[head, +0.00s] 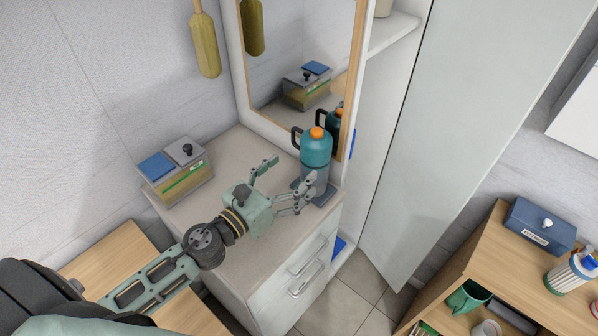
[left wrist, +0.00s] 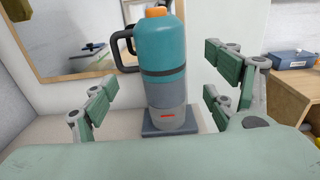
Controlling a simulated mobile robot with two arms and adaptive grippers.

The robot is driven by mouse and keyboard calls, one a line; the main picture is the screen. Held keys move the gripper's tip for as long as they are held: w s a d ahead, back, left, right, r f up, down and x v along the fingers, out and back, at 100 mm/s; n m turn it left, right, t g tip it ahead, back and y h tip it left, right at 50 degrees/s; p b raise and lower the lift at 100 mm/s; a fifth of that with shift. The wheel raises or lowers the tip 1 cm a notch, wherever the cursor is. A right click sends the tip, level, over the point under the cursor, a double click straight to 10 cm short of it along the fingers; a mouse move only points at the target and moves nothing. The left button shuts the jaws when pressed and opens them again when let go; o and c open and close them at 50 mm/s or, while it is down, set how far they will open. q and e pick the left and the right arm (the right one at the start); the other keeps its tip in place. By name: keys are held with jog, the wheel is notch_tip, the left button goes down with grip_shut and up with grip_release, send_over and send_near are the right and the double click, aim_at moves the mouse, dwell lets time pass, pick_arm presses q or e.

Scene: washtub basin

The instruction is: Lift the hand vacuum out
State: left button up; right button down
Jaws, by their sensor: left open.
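The hand vacuum (head: 316,148) is a teal and grey upright cylinder with an orange top and a black handle on its left side. It stands upright in a dark grey base (head: 322,194) at the right end of the cabinet top. My left gripper (head: 292,173) is open and empty, just in front and left of the vacuum. In the left wrist view the vacuum (left wrist: 162,60) shows upright between the two spread fingers, beyond them, with its base (left wrist: 170,128) below. I see no contact. My right gripper is out of view.
A mirror (head: 290,55) rises behind the cabinet top (head: 220,180) and reflects the vacuum. A clear box with blue and grey lids (head: 180,180) sits at the left end. A tall pale door panel (head: 440,130) stands to the right, and a wooden shelf unit (head: 470,250) is at the lower right.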

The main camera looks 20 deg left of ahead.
pick_arm(q)
jog(key=f+b, duration=0.1)
jog(key=f, duration=0.1)
jog(key=f+b, duration=0.1)
jog(key=f, duration=0.2)
jog(key=f+b, duration=0.2)
jog(key=shift+s+d+f, duration=0.1)
jog(key=shift+d+f, duration=0.15)
jog(key=shift+f, duration=0.1)
jog(key=shift+w, duration=0.35)
jog(key=shift+w+p, duration=0.3)
jog(key=shift+p, duration=0.1)
jog(key=shift+w+d, duration=0.1)
jog(key=shift+w, duration=0.15)
jog(key=p+x, duration=0.1)
jog(key=x, duration=0.3)
jog(key=shift+w+d, duration=0.15)
jog(key=shift+w, duration=0.15)
jog(key=shift+w+d+p, duration=0.2)
jog(key=shift+w+p, duration=0.1)
jog(key=shift+w, duration=0.25)
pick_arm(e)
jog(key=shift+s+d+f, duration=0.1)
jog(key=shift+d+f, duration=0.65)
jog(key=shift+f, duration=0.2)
pick_arm(q)
jog(key=shift+s, duration=0.1)
jog(key=shift+c, duration=0.6)
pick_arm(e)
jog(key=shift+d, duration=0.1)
